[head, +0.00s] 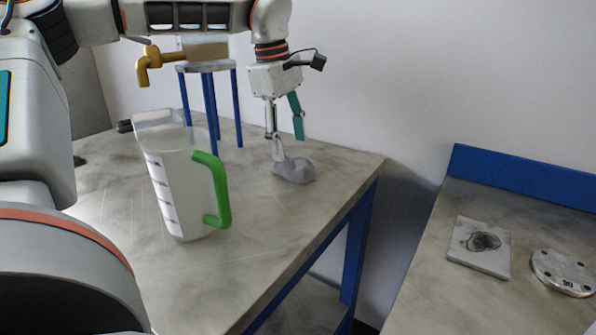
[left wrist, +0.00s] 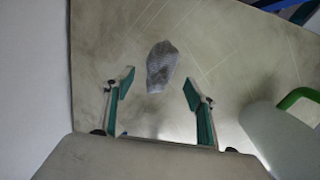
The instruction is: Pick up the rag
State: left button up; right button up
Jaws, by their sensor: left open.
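The rag (head: 294,170) is a crumpled grey cloth lying on the left table near its right back corner. In the left wrist view the rag (left wrist: 162,66) lies ahead of the fingertips, centred between their lines. My left gripper (head: 288,148) points down just above and beside the rag, its fingers spread. In the left wrist view the open gripper (left wrist: 158,82) has nothing between its fingers. Whether a fingertip touches the rag I cannot tell. My right gripper shows in neither view.
A measuring jug (head: 180,185) with a green handle stands on the left table (head: 262,240), left of the rag. Behind are a blue-legged stand (head: 212,105) and a brass tap (head: 153,64). A second table at right holds a stained square plate (head: 480,247) and a round flange (head: 563,272). A gap separates the tables.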

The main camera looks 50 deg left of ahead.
aim_at(294, 162)
pick_arm(q)
jog(key=f, duration=0.3)
jog(key=f+b, duration=0.1)
jog(key=shift+w+d+f, duration=0.1)
jog(key=shift+w+f, duration=0.05)
jog(key=shift+w, duration=0.15)
jog(key=shift+w+f, duration=0.1)
jog(key=shift+f, duration=0.2)
jog(key=shift+r, duration=0.2)
jog(key=c, duration=1.2)
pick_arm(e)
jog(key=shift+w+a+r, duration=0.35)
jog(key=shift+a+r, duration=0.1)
